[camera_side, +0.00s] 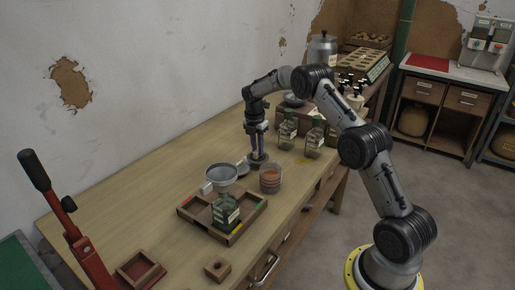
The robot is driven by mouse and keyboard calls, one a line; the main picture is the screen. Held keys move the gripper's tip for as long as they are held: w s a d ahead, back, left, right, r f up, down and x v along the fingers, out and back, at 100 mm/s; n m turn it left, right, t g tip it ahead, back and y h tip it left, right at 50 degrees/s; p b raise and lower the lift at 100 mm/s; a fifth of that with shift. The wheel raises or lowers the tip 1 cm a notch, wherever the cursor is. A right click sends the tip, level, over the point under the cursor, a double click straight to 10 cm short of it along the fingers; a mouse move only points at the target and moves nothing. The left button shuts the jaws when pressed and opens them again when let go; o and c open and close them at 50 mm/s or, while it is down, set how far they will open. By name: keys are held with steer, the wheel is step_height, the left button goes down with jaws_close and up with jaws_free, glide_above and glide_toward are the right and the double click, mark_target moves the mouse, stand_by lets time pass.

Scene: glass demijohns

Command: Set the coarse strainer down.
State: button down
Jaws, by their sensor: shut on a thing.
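My gripper (258,151) points straight down over the table, left of the green bottles. It is shut on a small, low round thing (257,160), which I take to be the coarse strainer. The fingers hide part of it, and its mesh is too small to make out. It is at or just above the tabletop; I cannot tell whether it touches. A small grey round piece (243,169) lies close to its lower left.
A glass jar with reddish contents (270,180) stands close in front of my gripper. The divided wooden tray (246,227) holds a green bottle (226,212). Green bottles (314,138) stand to the right. A red lever press (85,245) is front left. The table's left back is clear.

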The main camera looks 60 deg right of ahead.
steer(key=shift+f, duration=0.15)
steer(key=shift+f, duration=0.45)
steer(key=c, duration=0.7)
jaws_free()
steer(key=shift+r, duration=0.15)
steer(key=shift+a+r, duration=0.2)
steer(key=shift+r, duration=1.25)
steer(key=shift+a+r, duration=0.15)
steer(key=shift+r, duration=1.25)
steer(key=shift+a+r, duration=0.2)
steer(key=shift+r, duration=1.25)
